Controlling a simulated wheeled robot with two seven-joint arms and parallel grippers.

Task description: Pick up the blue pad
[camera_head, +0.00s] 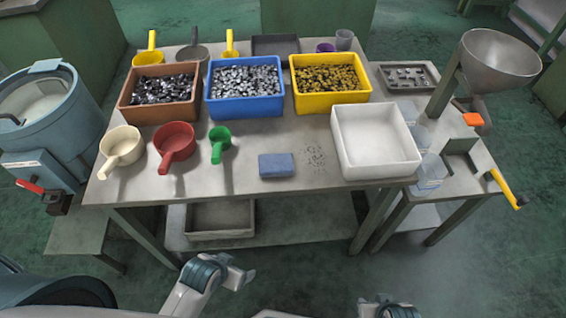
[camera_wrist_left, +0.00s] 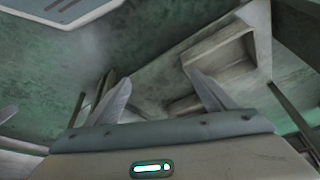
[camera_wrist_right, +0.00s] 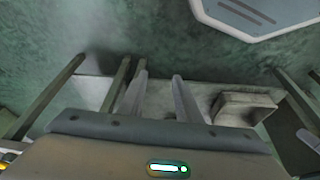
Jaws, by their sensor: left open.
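The blue pad (camera_head: 276,165) lies flat near the front edge of the table, between the green scoop and the white bin, in the head view. My left gripper (camera_head: 242,274) is low in front of the table, well short of the pad; its fingers are spread and empty in the left wrist view (camera_wrist_left: 160,98). My right gripper (camera_head: 384,307) shows only partly at the bottom edge of the head view. In the right wrist view (camera_wrist_right: 159,80) its fingers stand apart with nothing between them. Neither wrist view shows the pad.
A white bin (camera_head: 358,172) stands right of the pad. Cream (camera_head: 121,144), red (camera_head: 175,143) and green (camera_head: 220,140) scoops lie left. Brown (camera_head: 130,114), blue (camera_head: 245,110) and yellow (camera_head: 332,101) bins of parts stand behind. A low shelf (camera_head: 300,225) runs under the table (camera_head: 245,183).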

